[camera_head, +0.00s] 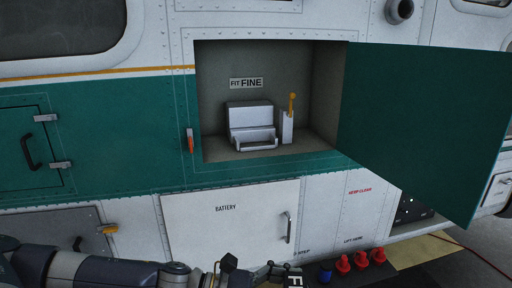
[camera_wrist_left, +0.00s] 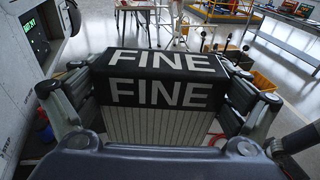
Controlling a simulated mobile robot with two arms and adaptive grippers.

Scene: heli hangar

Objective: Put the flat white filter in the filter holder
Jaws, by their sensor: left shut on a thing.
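The filter holder (camera_head: 249,117) is a pale box with a raised back and a low open tray in front. It stands inside the open wall compartment, under a "FIT FINE" label. My left gripper (camera_wrist_left: 160,90) is shut on a filter (camera_wrist_left: 158,126), which has a whitish pleated face and a black band reading "FINE". In the head view my left gripper (camera_head: 258,276) is at the bottom edge, low and in front of the white battery panel. Only a bit of the filter's black band (camera_head: 295,278) shows there. My right gripper is not in view.
The green door (camera_head: 425,125) is swung open to the right. The white battery panel (camera_head: 230,220) is shut below. Several red objects (camera_head: 360,260) and a blue one (camera_head: 326,272) are near the bottom.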

